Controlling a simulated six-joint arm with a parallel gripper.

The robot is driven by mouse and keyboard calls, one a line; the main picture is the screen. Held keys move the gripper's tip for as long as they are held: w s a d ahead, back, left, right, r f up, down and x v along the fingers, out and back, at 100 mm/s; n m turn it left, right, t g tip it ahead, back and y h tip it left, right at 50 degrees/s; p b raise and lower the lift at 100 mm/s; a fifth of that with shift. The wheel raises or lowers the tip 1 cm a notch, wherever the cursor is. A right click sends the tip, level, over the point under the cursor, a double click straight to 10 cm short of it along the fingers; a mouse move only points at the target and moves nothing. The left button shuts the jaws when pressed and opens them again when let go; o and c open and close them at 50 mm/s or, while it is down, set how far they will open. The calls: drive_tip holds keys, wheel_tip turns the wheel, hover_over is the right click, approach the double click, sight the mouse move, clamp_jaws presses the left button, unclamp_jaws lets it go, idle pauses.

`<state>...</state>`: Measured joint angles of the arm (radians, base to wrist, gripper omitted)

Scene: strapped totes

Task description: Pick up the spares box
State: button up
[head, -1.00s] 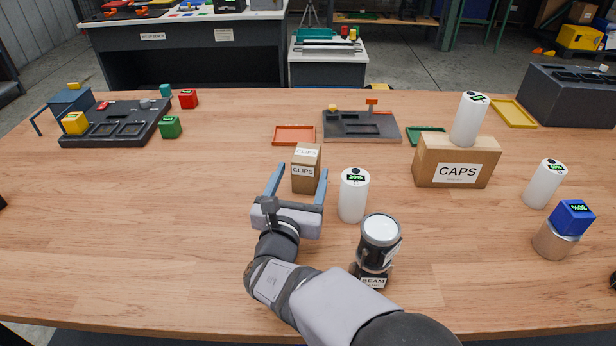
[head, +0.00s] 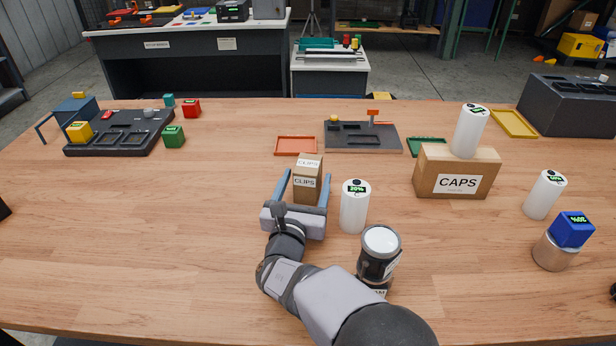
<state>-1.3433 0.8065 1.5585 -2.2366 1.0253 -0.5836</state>
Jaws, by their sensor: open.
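No box in view carries a readable "spares" label. A small brown carton labelled CLIPS (head: 307,184) stands upright on the wooden table. My gripper (head: 305,184) is open, with one blue-grey finger on each side of the CLIPS carton. I cannot tell whether either finger touches it. A larger brown box labelled CAPS (head: 455,172) stands to the right, with a white cylinder (head: 469,131) on top of it.
A white cylinder (head: 354,207) stands just right of my gripper. A dark jar (head: 379,254) stands close beside my arm. An orange tray (head: 296,146) and a grey fixture (head: 361,137) lie behind the carton. The table's left middle is clear.

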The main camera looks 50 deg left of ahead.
drive_tip(key=shift+x, duration=1.35)
drive_tip(key=shift+c, duration=0.6)
drive_tip(key=c, duration=1.1)
drive_tip(key=shift+r, duration=0.15)
wheel_tip(320, 180, up, 10)
drive_tip(key=shift+f, duration=0.1)
